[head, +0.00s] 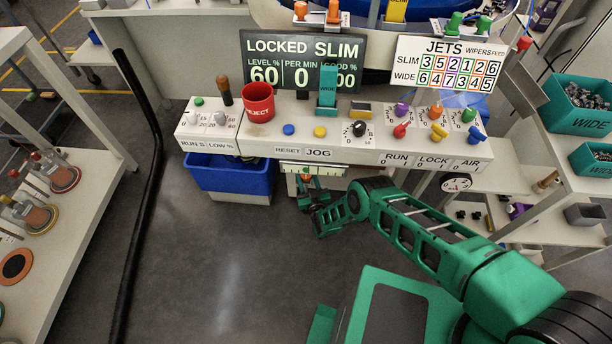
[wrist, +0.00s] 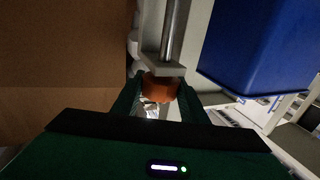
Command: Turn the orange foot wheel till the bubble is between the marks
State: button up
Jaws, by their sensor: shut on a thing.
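The orange foot wheel (wrist: 161,88) sits at the lower end of a metal rod, under a grey block, in the wrist view. In the head view a bit of the wheel (head: 306,178) shows just under the console. My gripper (wrist: 160,103) is shut on the wheel, with one green finger on each side of it; it also shows in the head view (head: 306,190). A pale strip with fine marks (head: 312,169) lies above the wheel, under the console's front edge. It is too small to tell where a bubble stands.
The console (head: 350,148) with knobs and buttons is right above my gripper. A blue bin (head: 232,180) stands close on the left, and its blue wall (wrist: 255,45) fills the upper right of the wrist view. A dial gauge (head: 456,182) hangs to the right. Open floor lies in front.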

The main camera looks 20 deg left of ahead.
jog(key=shift+n+y, duration=0.3)
jog(key=shift+n+g+y, duration=1.8)
jog(key=shift+g+y, duration=0.3)
jog(key=shift+g, duration=0.2)
jog(key=shift+s, duration=0.1)
jog(key=o, duration=1)
jog(key=shift+o, duration=0.2)
jog(key=v, duration=1)
jog(key=shift+d, duration=0.35)
jog(key=shift+s, duration=0.1)
